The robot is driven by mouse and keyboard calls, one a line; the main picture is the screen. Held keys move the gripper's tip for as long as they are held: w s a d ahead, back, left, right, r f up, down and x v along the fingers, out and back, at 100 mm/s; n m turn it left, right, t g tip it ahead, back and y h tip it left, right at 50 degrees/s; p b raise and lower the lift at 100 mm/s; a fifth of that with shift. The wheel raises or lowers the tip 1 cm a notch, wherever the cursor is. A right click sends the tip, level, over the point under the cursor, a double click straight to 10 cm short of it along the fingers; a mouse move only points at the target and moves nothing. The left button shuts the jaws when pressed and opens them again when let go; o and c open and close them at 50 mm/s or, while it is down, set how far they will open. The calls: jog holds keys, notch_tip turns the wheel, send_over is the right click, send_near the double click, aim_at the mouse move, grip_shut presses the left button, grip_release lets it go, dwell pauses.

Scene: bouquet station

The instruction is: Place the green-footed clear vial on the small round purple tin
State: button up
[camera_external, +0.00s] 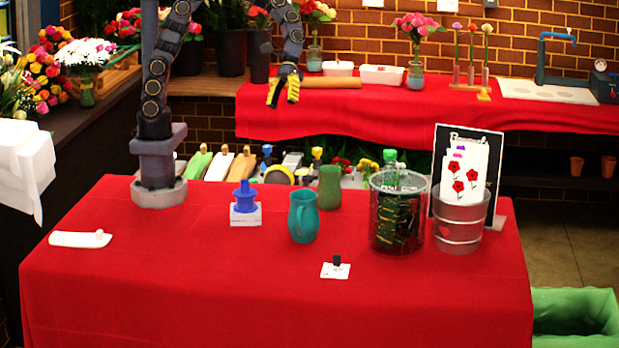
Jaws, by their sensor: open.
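My gripper (284,92), with yellow fingers, hangs high above the red table, apart from everything on it. It is open and I see nothing between its fingers. I cannot clearly make out the green-footed clear vial. I cannot pick out a small round purple tin either. A blue-violet stepped piece (245,194) stands on a white block (246,216) at the middle left. A small dark piece (337,260) sits on a white card (335,271) near the front; its kind is too small to tell.
The front left is clear.

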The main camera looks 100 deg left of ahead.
jog(key=s+a+m+y, duration=0.2)
jog(key=s+m, duration=0.1)
jog(key=s, duration=0.5)
jog(key=s+a+m+y, duration=0.2)
jog(key=s+m+y, duration=0.1)
jog(key=s, duration=0.5)
jog(key=s+a+r+m+y, duration=0.1)
jog(key=s+a+m+y, duration=0.1)
jog(key=s, duration=0.7)
jog(key=m+y, duration=0.1)
jog(key=m, duration=0.1)
jog(key=shift+a+m+g, duration=0.3)
jog(key=shift+a+g, duration=0.05)
jog(key=shift+g, duration=0.05)
jog(key=shift+r, duration=0.1)
